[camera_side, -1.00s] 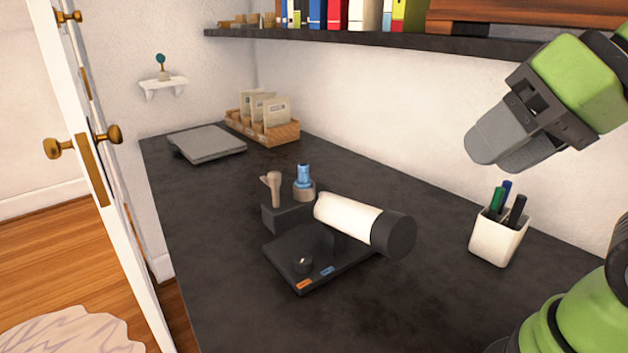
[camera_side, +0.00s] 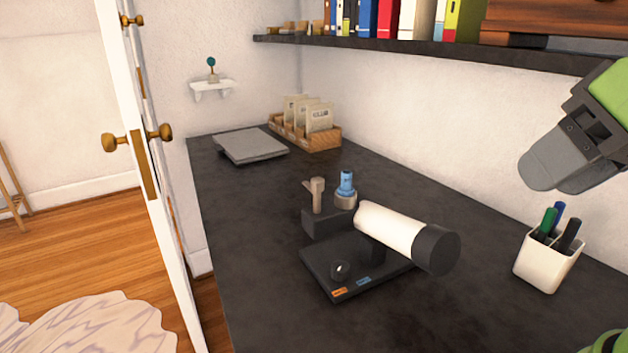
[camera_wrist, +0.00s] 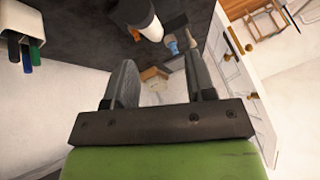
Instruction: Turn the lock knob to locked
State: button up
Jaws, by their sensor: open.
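The small dark lock knob (camera_side: 340,270), with a light mark, sits on the black base (camera_side: 318,262) of a device on the counter. An orange label (camera_side: 340,292) and a blue label (camera_side: 363,281) are in front of it. A white tube (camera_side: 390,230) with a black end is mounted over the base. My gripper (camera_side: 535,178) is high at the right, well away from the knob and above the pen cup. In the wrist view my gripper (camera_wrist: 159,60) has its fingers apart with nothing between them. I cannot make out the knob there; the white tube (camera_wrist: 152,30) shows.
A white pen cup (camera_side: 547,262) stands at the right. A grey post (camera_side: 317,196) and a blue-topped piece (camera_side: 346,186) stand behind the base. A grey flat slab (camera_side: 252,147) and a wooden box (camera_side: 325,138) are farther back. A dark shelf (camera_side: 430,47) overhangs. The front counter is clear.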

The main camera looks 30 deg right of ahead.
aim_at(318, 185)
jog(key=w+d+f+n+g+h, duration=0.2)
jog(key=w+f+n+h, duration=0.1)
jog(key=w+n+h, duration=0.4)
jog(key=w+d+f+n+g+h, duration=0.25)
jog(key=w+n+h, duration=0.3)
jog(key=n, duration=0.35)
jog(key=w+a+f+n+t+y, duration=0.2)
jog(key=w+a+f+n+t, duration=0.6)
jog(key=w+a+n+t, duration=0.75)
jog(key=w+d+g, duration=0.1)
jog(key=w+d, duration=0.1)
jog(key=d, duration=0.1)
jog(key=w+d+n+g, duration=0.1)
jog(key=w+d, duration=0.2)
jog(key=shift+w+d+f+n, duration=0.15)
jog(key=shift+d+n, duration=0.05)
jog(key=shift+n, duration=0.05)
jog(key=c, duration=0.9)
jog(key=shift+h, duration=0.35)
